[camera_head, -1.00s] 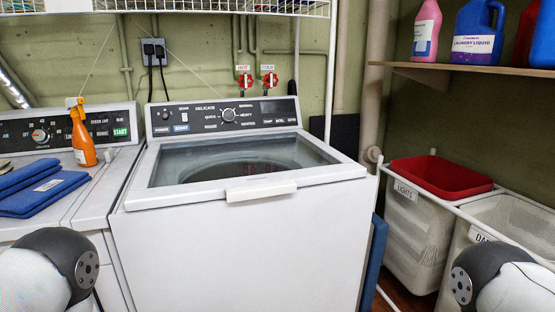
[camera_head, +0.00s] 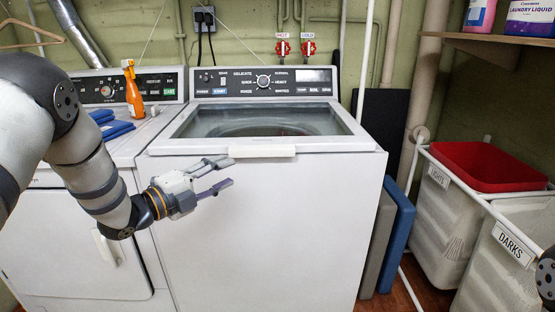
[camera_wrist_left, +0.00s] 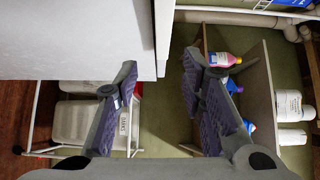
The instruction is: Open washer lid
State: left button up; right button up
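The white washer (camera_head: 265,220) stands in the middle of the head view. Its glass-topped lid (camera_head: 258,122) is down, with a white handle (camera_head: 262,151) at the middle of its front edge. My left gripper (camera_head: 231,172) is open and empty in front of the washer's front panel, lower than the handle and left of it, fingers pointing right. In the left wrist view its two dark fingers (camera_wrist_left: 160,64) are spread with nothing between them. A white machine panel (camera_wrist_left: 75,40) fills the upper left there. My right gripper is out of view; only part of my right arm shows.
A dryer (camera_head: 70,225) stands left, with an orange spray bottle (camera_head: 133,92) and folded blue cloths (camera_head: 112,125) on top. Blue and grey boards (camera_head: 397,235) lean at the washer's right. Labelled hampers (camera_head: 500,270) and a shelf (camera_head: 500,42) are further right.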

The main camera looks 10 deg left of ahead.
aim_at(261, 154)
pick_arm(q)
jog(key=b+x, duration=0.1)
jog(key=x, duration=1)
jog(key=shift+w+a+f+b, duration=0.1)
jog(key=shift+w+a+b, duration=0.05)
jog(key=shift+b, duration=0.25)
jog(key=shift+w+d+r, duration=0.25)
jog(key=shift+w, duration=0.15)
grip_shut()
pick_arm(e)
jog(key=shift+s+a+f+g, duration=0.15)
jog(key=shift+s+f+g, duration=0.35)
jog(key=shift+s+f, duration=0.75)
